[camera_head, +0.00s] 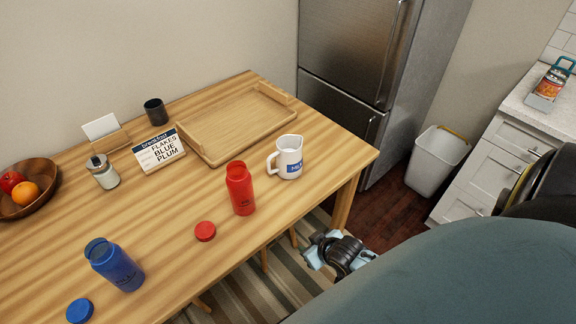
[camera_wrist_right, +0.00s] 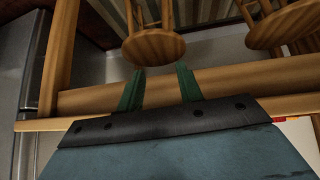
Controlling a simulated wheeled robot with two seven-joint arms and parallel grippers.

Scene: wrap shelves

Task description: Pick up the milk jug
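The milk jug (camera_head: 290,158) is white with a blue label and stands upright on the wooden table near its right end. Its handle points left. My right gripper (camera_head: 336,254) is below and to the right of the jug, beyond the table's near edge, and touches nothing that I can see. In the right wrist view my right gripper (camera_wrist_right: 161,88) has its two green fingers wide apart with nothing between them. The jug cannot be made out there. My left gripper is not in view.
A red bottle (camera_head: 240,188) stands just left of the jug, with a red lid (camera_head: 205,231) nearby. A wooden tray (camera_head: 193,147) lies behind. A blue bottle (camera_head: 117,267) stands at front left. Stools (camera_wrist_right: 154,48) show in the wrist view. A white bin (camera_head: 435,165) stands right of the table.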

